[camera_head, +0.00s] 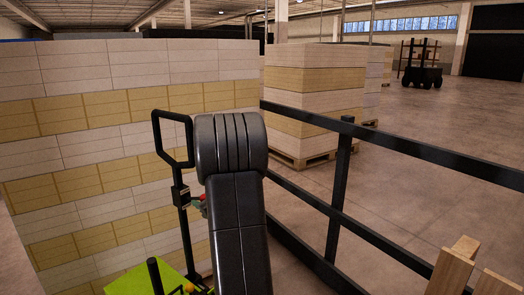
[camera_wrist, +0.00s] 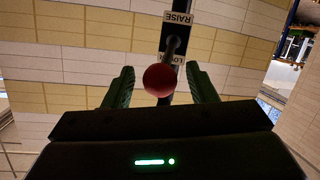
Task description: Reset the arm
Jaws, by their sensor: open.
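My arm shows in the head view as a dark link reaching down and forward, and it hides most of my gripper. In the wrist view my gripper (camera_wrist: 159,71) has its two green fingers apart. A red ball knob (camera_wrist: 160,81) on a dark lever shows between the fingers. I cannot tell whether either finger touches it. Behind the knob is a control box with a RAISE label (camera_wrist: 178,18), upside down in this view, and a second label partly hidden. In the head view the control box (camera_head: 181,196) sits on a black post beside my arm.
A tall wall of white and tan reams (camera_head: 110,130) stands close on the left. A black railing (camera_head: 340,190) runs along the right. Beyond it are another loaded pallet (camera_head: 312,100), open floor and a forklift (camera_head: 421,68). Wooden pieces (camera_head: 455,268) show at lower right.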

